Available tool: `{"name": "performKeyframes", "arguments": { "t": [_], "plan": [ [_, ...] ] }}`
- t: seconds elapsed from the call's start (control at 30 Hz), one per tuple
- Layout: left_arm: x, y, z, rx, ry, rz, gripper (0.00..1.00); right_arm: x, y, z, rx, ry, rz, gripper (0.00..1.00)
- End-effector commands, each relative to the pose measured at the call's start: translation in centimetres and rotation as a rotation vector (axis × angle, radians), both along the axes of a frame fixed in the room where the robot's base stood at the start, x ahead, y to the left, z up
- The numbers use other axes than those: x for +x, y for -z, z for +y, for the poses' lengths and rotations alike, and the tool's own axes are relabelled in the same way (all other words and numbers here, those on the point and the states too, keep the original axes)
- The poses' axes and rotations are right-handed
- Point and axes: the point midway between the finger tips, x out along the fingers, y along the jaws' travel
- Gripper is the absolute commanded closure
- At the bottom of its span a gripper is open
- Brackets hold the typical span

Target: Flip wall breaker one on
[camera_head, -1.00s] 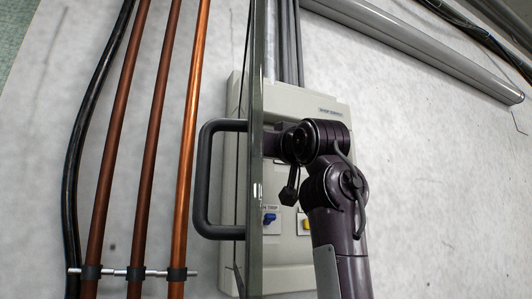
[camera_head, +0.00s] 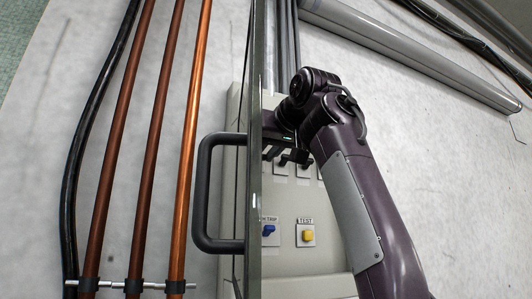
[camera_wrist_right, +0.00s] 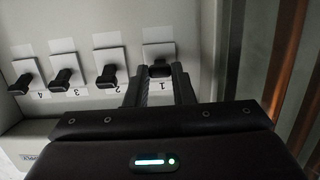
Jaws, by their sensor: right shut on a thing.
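The wall breaker box (camera_head: 335,258) is a pale grey panel, partly hidden by my right arm and the edge-on door. In the right wrist view, breaker one (camera_wrist_right: 159,70) is a black toggle on a white plate above the label 1. My right gripper (camera_wrist_right: 160,78) has a finger on each side of this toggle and is shut on it. In the head view the gripper (camera_head: 287,152) is at the upper part of the box, right of the door edge; the toggle is hard to make out there. My left gripper is in neither view.
Breakers two (camera_wrist_right: 111,74), three (camera_wrist_right: 67,77) and four (camera_wrist_right: 22,84) sit beside breaker one. The door (camera_head: 256,200), with a dark handle (camera_head: 203,190), stands left of my arm. A blue switch (camera_head: 269,230) and yellow test button (camera_head: 307,236) are lower down. Copper pipes (camera_head: 190,130) run at left.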

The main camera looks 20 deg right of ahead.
Motion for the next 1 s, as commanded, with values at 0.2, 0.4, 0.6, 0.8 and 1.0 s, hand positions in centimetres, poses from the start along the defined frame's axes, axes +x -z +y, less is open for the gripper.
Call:
{"name": "performKeyframes", "arguments": {
  "t": [0.2,0.4,0.6,0.8,1.0],
  "plan": [
    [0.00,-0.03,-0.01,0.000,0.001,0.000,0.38,-0.16,-0.41,-0.05,0.000,0.000,0.008,1.00],
    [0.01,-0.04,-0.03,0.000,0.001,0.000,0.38,-0.11,-0.40,-0.04,0.000,0.000,0.010,1.00],
    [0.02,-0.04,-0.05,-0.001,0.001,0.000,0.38,-0.13,-0.45,-0.04,0.000,0.000,0.009,1.00],
    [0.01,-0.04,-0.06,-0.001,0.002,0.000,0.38,-0.08,-0.37,-0.03,0.000,0.000,0.011,0.56],
    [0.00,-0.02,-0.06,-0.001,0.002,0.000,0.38,-0.04,-0.25,-0.01,0.000,0.000,0.014,0.56]
  ]
}}
